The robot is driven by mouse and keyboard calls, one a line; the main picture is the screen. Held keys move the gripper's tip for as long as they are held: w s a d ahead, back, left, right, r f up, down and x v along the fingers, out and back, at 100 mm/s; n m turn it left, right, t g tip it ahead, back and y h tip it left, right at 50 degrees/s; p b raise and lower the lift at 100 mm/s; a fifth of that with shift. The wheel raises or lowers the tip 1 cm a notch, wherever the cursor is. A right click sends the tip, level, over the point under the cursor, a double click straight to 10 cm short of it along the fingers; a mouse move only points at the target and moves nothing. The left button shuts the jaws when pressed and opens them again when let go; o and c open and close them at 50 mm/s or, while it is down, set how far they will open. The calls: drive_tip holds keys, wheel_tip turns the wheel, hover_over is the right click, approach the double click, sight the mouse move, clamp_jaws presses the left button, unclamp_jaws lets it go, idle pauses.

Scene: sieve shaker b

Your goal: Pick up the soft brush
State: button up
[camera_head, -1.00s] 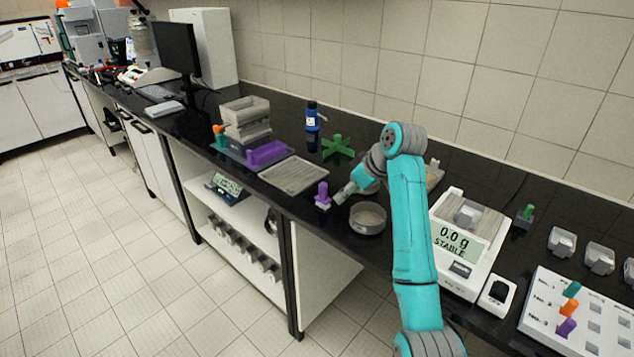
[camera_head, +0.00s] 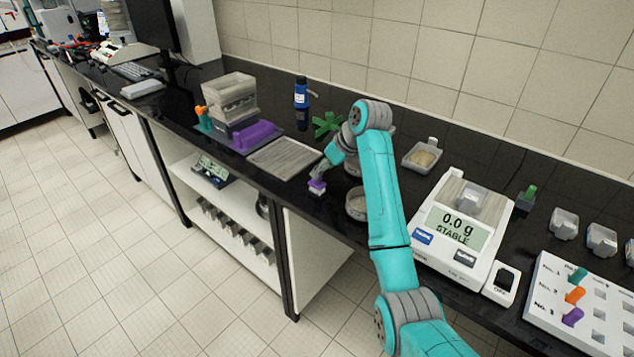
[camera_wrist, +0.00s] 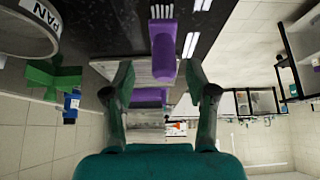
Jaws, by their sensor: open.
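The soft brush (camera_head: 317,187) has a purple handle and pale bristles. It stands near the front edge of the black bench, left of a round metal pan. In the wrist view, the brush (camera_wrist: 164,48) shows bristles toward the picture's top and its purple handle pointing down toward the space between my fingers. My gripper (camera_head: 321,173) is just above the brush in the head view, and its lower part is small there. In the wrist view my gripper (camera_wrist: 160,78) is open, with one finger on each side of the handle's line and visible gaps.
The round pan (camera_head: 356,204) stands close right of the brush. A balance (camera_head: 462,225) stands to the right.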

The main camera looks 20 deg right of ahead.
drive_tip(key=shift+x, duration=1.95)
drive_tip(key=shift+s+a, duration=0.1)
drive_tip(key=shift+a, duration=0.1)
clamp_jaws()
drive_tip(key=shift+r, duration=0.1)
